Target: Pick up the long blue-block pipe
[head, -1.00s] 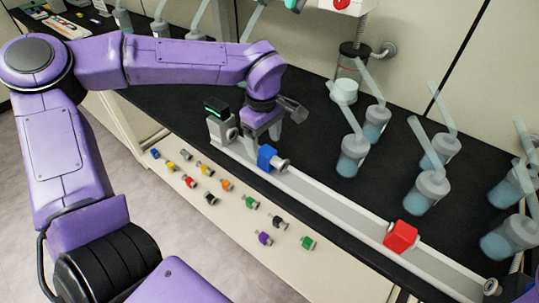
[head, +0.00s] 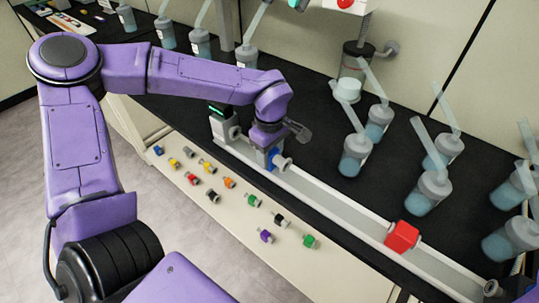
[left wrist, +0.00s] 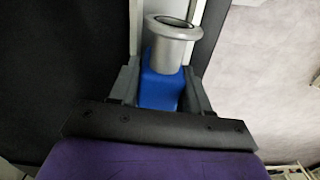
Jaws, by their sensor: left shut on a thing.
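The long blue-block pipe (head: 275,160) stands near the far left end of the grey rail. In the left wrist view its blue block (left wrist: 161,82) and grey flanged pipe end (left wrist: 172,27) show clearly. My left gripper (head: 263,154) comes down over it from above. In the left wrist view the fingers of my left gripper (left wrist: 160,88) are on both sides of the blue block and shut on it. The lower part of the block is hidden. My right gripper is in neither current view.
A grey rail (head: 335,207) runs diagonally along the bench, with a red block (head: 402,237) farther right on it. Several small coloured pieces lie on the pale front ledge (head: 222,215). Bottles with blue liquid (head: 355,154) stand on the black bench behind the rail.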

